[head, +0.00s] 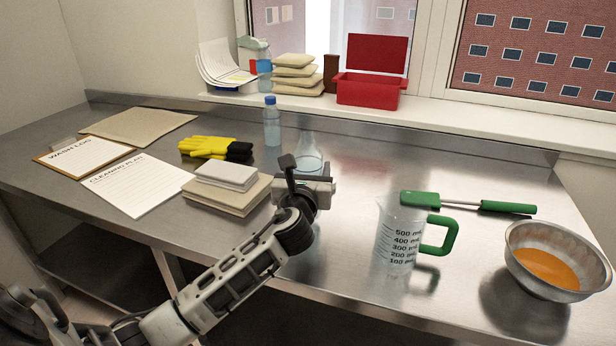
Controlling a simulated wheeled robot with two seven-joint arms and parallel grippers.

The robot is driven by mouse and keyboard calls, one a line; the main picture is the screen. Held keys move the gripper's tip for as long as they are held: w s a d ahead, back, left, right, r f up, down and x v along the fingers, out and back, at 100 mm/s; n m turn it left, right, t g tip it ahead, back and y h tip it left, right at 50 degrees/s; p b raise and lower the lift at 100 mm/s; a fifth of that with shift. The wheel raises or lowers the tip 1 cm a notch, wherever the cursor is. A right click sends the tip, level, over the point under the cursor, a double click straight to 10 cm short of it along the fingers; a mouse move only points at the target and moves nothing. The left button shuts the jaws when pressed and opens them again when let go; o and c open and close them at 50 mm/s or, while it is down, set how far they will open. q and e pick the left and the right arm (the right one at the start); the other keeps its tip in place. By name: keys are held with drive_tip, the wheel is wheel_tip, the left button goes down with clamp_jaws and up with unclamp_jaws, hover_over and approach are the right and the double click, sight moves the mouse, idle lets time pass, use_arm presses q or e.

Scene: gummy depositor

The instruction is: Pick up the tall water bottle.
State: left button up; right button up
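A tall clear water bottle (272,124) with a blue cap stands upright on the steel counter, toward the back near the window ledge. My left gripper (306,172) is over the counter, nearer to me and to the right of the bottle, apart from it in the picture. A clear conical vessel (308,150) stands just behind the gripper, which hides its lower part. Whether they touch is unclear. The gripper's fingers are seen at an angle that does not show whether they are open. My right gripper is out of view.
Yellow-black gloves (213,148) lie left of the bottle, with stacked cloths (230,190) in front. The ledge holds a red box (368,92) and sacks (296,75). The counter's back middle is clear.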

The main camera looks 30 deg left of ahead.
sight(309, 141)
use_arm(q)
drive_tip(key=s+d+r, duration=0.1)
drive_tip(key=r, duration=0.1)
drive_tip(key=s+d+r+p, duration=0.1)
drive_tip(key=s+r, duration=0.1)
drive_tip(key=r, duration=0.1)
drive_tip(key=s+r, duration=0.1)
drive_tip(key=r, duration=0.2)
drive_tip(key=shift+s+d+p, duration=0.3)
drive_tip(key=shift+s+d, duration=0.1)
drive_tip(key=s+d+r, duration=0.3)
drive_tip(key=s+d, duration=0.1)
drive_tip(key=s, duration=0.3)
drive_tip(key=shift+s, duration=0.2)
drive_tip(key=shift+d, duration=0.1)
